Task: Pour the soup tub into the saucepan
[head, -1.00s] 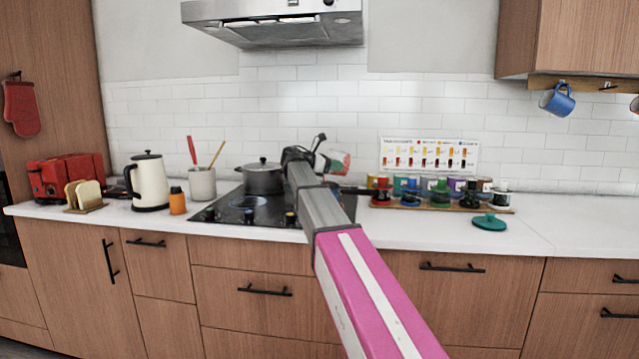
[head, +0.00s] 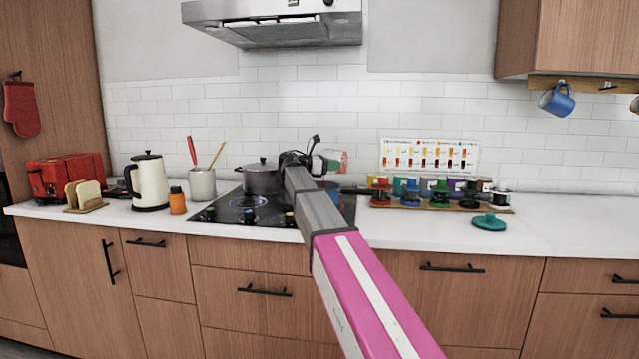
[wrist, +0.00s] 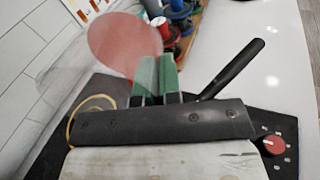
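My gripper (wrist: 157,78) has green fingers close together, shut on the wall of the soup tub (wrist: 72,70). The tub is clear, with a red round area of soup showing in the wrist view. In the head view, the tub (head: 341,157) is held above the right part of the hob, small and partly hidden by my gripper (head: 322,164). The tub looks tilted; I cannot tell whether soup is flowing.
A lidded grey pot (head: 261,178) stands on the hob (head: 222,211), left of my arm. A kettle (head: 148,184) and utensil crock (head: 202,185) stand left.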

